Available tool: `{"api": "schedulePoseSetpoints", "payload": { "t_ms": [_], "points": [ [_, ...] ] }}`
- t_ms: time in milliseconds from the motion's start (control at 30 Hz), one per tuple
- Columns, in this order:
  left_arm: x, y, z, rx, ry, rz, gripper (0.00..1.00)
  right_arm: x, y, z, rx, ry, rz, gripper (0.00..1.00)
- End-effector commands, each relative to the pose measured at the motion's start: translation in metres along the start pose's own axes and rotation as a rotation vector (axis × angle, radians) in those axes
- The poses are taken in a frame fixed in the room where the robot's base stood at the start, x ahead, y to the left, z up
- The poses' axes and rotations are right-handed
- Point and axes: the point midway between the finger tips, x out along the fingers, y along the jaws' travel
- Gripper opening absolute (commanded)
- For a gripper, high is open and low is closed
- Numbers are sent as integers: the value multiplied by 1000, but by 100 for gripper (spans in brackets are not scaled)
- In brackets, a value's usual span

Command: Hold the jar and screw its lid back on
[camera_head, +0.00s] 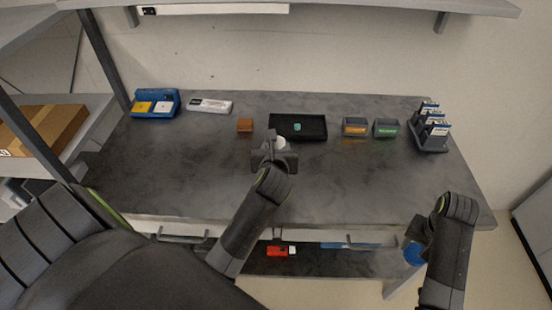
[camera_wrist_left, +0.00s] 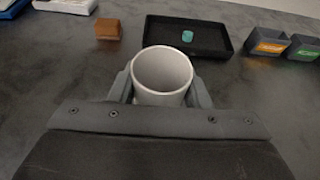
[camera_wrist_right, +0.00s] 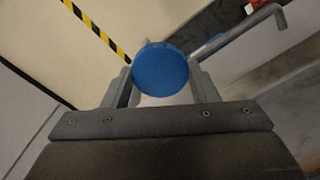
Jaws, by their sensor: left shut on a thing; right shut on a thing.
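The jar (camera_wrist_left: 162,75) is a white, open-topped cylinder standing upright between the fingers of my left gripper (camera_wrist_left: 160,90). In the head view the jar (camera_head: 281,142) shows only partly behind the left gripper (camera_head: 274,150), near the middle of the table. The lid (camera_wrist_right: 160,68) is a round blue disc held between the fingers of my right gripper (camera_wrist_right: 160,82). In the head view the lid (camera_head: 413,253) is beyond the table's front edge at the lower right, well apart from the jar. The right gripper's fingertips are mostly hidden there.
A black tray (camera_head: 314,136) with a teal piece (camera_head: 297,127) lies behind the jar. A brown block (camera_head: 245,125), two small bins (camera_head: 355,127) and a dark rack (camera_head: 432,143) stand along the back. A drawer handle (camera_wrist_right: 235,35) is close to the right gripper. The table's front right is clear.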

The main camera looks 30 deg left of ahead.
Motion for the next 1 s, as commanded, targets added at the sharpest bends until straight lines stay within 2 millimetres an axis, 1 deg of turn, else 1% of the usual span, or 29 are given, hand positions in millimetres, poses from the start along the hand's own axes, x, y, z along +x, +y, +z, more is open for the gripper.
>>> {"api": "schedulePoseSetpoints", "payload": {
  "t_ms": [200, 267, 400, 500, 767, 900, 933, 1000],
  "points": [
    [0, 0, -1, 0, 0, 0, 2, 0, 0, 0, 0, 0, 0, 32],
    [3, 0, -8, 1, 3, 1, 2, 1, 0, 0, 0, 0, 0, 32],
    [11, 0, -27, 2, 3, 1, 2, 2, 0, 0, 0, 0, 0, 32],
    [14, 0, -34, 1, 0, 0, 2, 3, 0, 0, 0, 0, 0, 32],
    [14, 0, -34, 0, -1, 0, 2, 2, 0, 0, 0, 0, 0, 32],
    [15, 0, -37, 1, 1, 0, 2, 2, 0, 0, 0, 0, 0, 32],
    [15, 0, -37, 0, 1, 0, 47, 2, 0, 0, 0, 0, 0, 32],
    [15, 0, -37, 0, 1, 0, 56, 2, 0, 0, 0, 0, 0, 32]
  ]
}}
